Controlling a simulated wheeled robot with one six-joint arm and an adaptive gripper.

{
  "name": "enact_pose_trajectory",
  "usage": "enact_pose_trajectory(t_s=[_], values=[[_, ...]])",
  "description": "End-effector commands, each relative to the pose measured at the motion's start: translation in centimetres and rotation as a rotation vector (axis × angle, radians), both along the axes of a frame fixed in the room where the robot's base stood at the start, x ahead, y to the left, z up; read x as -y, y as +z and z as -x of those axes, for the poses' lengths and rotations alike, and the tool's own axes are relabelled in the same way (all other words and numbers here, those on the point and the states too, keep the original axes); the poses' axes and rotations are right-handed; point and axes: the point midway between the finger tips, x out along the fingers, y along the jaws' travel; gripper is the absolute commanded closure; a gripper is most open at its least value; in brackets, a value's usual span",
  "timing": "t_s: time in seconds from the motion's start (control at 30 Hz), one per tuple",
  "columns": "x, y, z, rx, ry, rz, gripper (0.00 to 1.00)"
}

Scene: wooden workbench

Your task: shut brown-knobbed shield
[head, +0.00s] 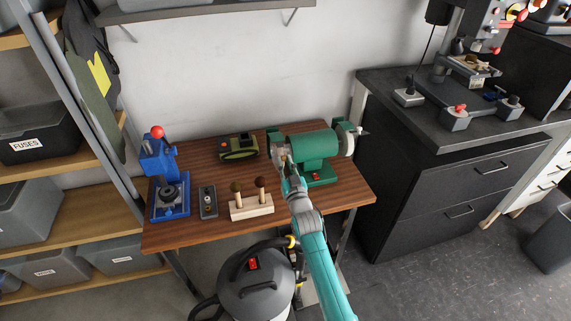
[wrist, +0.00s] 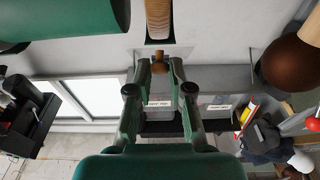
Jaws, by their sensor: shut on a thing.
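A green bench grinder (head: 314,146) stands at the right of the wooden workbench, with a wheel housing at each end. In the wrist view its green motor body (wrist: 60,18) fills the top left and a tan wheel edge (wrist: 158,18) shows at the top. My gripper (wrist: 157,62) is shut on the small brown knob (wrist: 159,67) between its fingertips. In the head view my gripper (head: 283,163) is at the grinder's left end and hides much of that side. The shield's plate and its angle cannot be made out clearly.
A wooden block with two round-headed handles (head: 252,206) stands left of my arm. A grey switch box (head: 208,202), a blue press (head: 170,190) and a green-black device (head: 238,148) are further left. The bench's front right (head: 340,193) is clear.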

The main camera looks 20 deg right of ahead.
Motion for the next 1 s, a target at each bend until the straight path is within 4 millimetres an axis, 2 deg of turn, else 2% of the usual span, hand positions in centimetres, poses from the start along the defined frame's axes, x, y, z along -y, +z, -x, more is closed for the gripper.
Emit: enact_pose_trajectory(t_s=[0.1, 0.13, 0.2, 0.23, 0.53, 0.67, 0.77, 1.0], values=[[0.0, 0.1, -0.1, 0.000, 0.000, 0.000, 1.00], [0.0, 0.1, -0.1, 0.000, 0.000, 0.000, 0.78], [0.0, 0.1, -0.1, 0.000, 0.000, 0.000, 0.60], [0.0, 0.1, -0.1, 0.000, 0.000, 0.000, 0.55], [0.0, 0.0, 0.0, -0.001, 0.000, 0.000, 0.55], [0.0, -0.2, 0.8, -0.001, 0.000, 0.000, 0.55], [0.0, -0.4, 2.1, -0.001, 0.000, 0.000, 0.55], [0.0, -1.1, 6.4, -0.003, 0.000, 0.000, 0.55]])
